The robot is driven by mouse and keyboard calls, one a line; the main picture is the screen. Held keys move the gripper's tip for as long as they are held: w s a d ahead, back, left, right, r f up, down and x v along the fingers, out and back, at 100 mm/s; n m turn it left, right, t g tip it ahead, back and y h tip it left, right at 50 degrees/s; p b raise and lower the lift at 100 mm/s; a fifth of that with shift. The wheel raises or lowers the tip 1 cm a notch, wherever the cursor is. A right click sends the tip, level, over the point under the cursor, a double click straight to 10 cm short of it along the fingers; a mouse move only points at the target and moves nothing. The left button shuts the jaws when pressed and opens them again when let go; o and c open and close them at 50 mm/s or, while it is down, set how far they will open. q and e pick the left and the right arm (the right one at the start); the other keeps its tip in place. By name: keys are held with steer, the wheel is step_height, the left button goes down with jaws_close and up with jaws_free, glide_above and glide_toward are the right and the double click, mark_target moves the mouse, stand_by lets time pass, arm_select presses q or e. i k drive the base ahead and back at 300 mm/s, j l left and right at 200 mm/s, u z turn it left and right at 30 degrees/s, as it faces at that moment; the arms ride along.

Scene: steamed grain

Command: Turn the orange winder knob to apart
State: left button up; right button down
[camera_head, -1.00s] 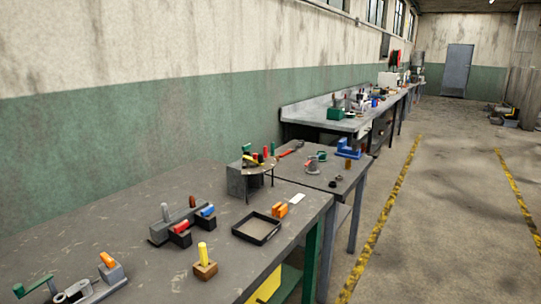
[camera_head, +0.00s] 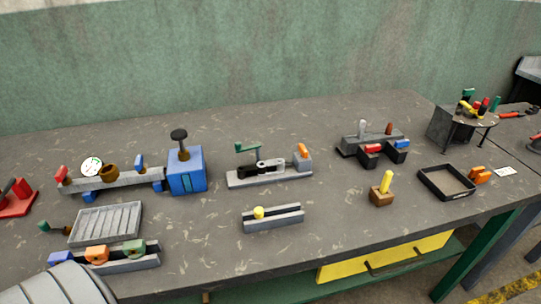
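A grey device (camera_head: 268,175) stands near the middle of the workbench. It has a green crank handle (camera_head: 246,148) on its left and an orange knob (camera_head: 303,150) on top of a grey block at its right end. The orange knob looks slightly tilted. Another orange knob-like part (camera_head: 97,254) sits on a grey rail at the lower left, between a blue and a green part. I cannot tell from the picture which one is the winder knob. Neither gripper shows in the head view; only a grey rounded part of my arm appears at the bottom left.
A blue box with a plunger (camera_head: 187,170) and a grey ribbed tray (camera_head: 106,224) stand at left. A short rail with a yellow knob (camera_head: 273,219) lies in front. A black tray (camera_head: 447,182) and a wooden block with a yellow peg (camera_head: 381,196) are at right.

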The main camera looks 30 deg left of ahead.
mark_target(303, 153)
steer(key=u, duration=1.05)
